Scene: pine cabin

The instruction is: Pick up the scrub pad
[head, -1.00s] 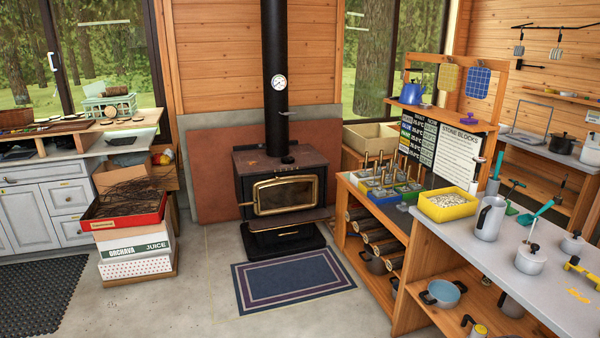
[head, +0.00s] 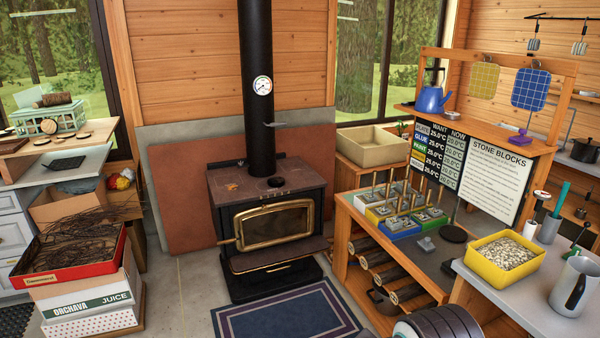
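I cannot tell for sure which thing is the scrub pad. A small purple block with a knob on top (head: 519,142) sits at the right end of the wooden shelf above the signs. A yellow quilted square (head: 484,80) and a blue quilted square (head: 530,90) hang from the rack above that shelf. A small grey block (head: 426,243) lies on the workbench beside a dark round disc (head: 453,234). My gripper's fingers are not in view; a dark rounded ribbed part at the bottom edge looks like mine.
A black wood stove (head: 266,225) stands in the middle, with a striped rug (head: 285,315) before it. The workbench holds stone blocks in coloured trays (head: 400,215). A yellow bin of pebbles (head: 503,262) and a metal jug (head: 577,290) stand on the right counter. Stacked boxes (head: 85,300) stand left.

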